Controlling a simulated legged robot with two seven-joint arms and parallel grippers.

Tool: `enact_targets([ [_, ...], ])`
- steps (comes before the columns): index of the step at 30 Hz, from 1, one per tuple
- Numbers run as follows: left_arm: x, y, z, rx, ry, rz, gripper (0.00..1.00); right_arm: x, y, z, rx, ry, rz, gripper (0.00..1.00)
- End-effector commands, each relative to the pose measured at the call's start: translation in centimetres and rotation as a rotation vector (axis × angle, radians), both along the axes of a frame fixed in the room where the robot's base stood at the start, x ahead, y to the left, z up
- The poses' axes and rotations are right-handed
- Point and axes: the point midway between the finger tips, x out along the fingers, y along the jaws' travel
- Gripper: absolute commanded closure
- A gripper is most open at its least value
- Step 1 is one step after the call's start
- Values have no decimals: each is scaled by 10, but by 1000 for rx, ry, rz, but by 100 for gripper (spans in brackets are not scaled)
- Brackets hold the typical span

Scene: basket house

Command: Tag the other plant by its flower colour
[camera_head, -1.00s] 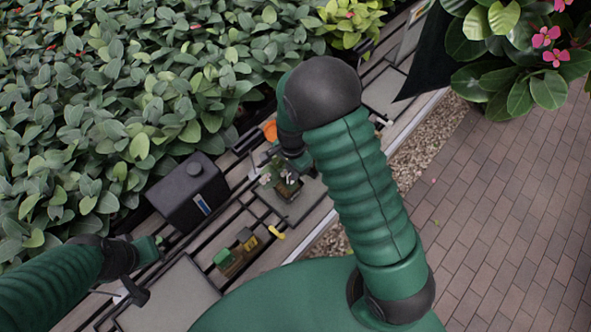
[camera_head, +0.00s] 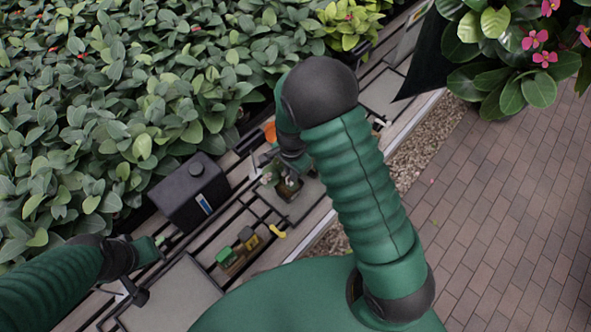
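A small potted plant (camera_head: 287,185) with pale flowers stands on a grey square (camera_head: 303,205) on the slatted bench. My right gripper (camera_head: 298,163) is just behind and above this plant, mostly hidden by its own arm; its fingers are not clear. Small green (camera_head: 227,257) and yellow (camera_head: 247,237) pieces sit in a dark holder nearer to me. A bright yellow piece (camera_head: 278,232) lies beside the holder. My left gripper (camera_head: 146,270) is at the lower left, above the bench beside a grey panel (camera_head: 180,298); I cannot tell its opening.
A black box (camera_head: 190,193) with a blue and white label stands on the bench. An orange object (camera_head: 270,131) lies behind my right gripper. A leafy hedge (camera_head: 110,100) borders the bench. A pink-flowered plant (camera_head: 530,60) is at the upper right, above clear brick paving (camera_head: 500,210).

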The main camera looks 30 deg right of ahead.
Motion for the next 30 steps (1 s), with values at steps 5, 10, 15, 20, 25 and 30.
enact_targets([
  [5, 0, 0, 2, 0, 0, 0, 70, 0, 2, 0, 0, 0, -1, 100],
  [10, 0, 0, 2, 0, 0, 0, 70, 0, 2, 0, 0, -1, -1, 100],
  [15, 0, 0, 3, 0, 0, 0, 70, 0, 0, 0, 0, 0, -2, 100],
  [20, 0, 0, 3, 0, 0, 0, 70, 1, -2, -1, 0, -1, -1, 100],
  [25, 0, 0, 3, 0, 0, 0, 70, 1, -2, -1, 0, -1, -1, 100],
  [30, 0, 0, 6, 0, 0, 0, 70, 1, -6, 0, 0, -1, -1, 100],
])
